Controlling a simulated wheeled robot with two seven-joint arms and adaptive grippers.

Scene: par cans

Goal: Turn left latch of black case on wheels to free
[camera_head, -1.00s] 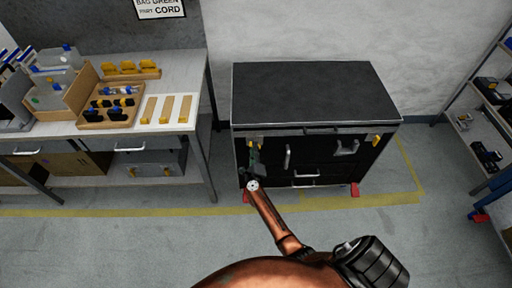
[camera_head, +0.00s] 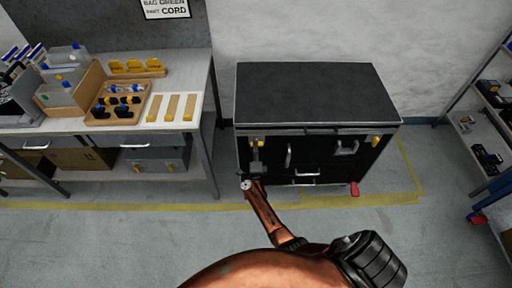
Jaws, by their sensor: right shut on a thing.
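The black case on wheels (camera_head: 316,95) stands against the wall with its front facing me. Its left latch (camera_head: 257,141) is yellow and sits at the upper left of the front. A yellow right latch (camera_head: 376,142) sits at the upper right. My right gripper (camera_head: 257,153) is at the left latch, with its fingers shut on it. The gripper partly covers the latch, so its exact angle is hard to tell. My left gripper is out of view.
A workbench (camera_head: 190,60) with trays and boxes stands to the left. A shelf rack (camera_head: 492,150) stands at the right edge. Red wheel parts (camera_head: 355,188) show under the case. The floor (camera_head: 130,240) in front is clear.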

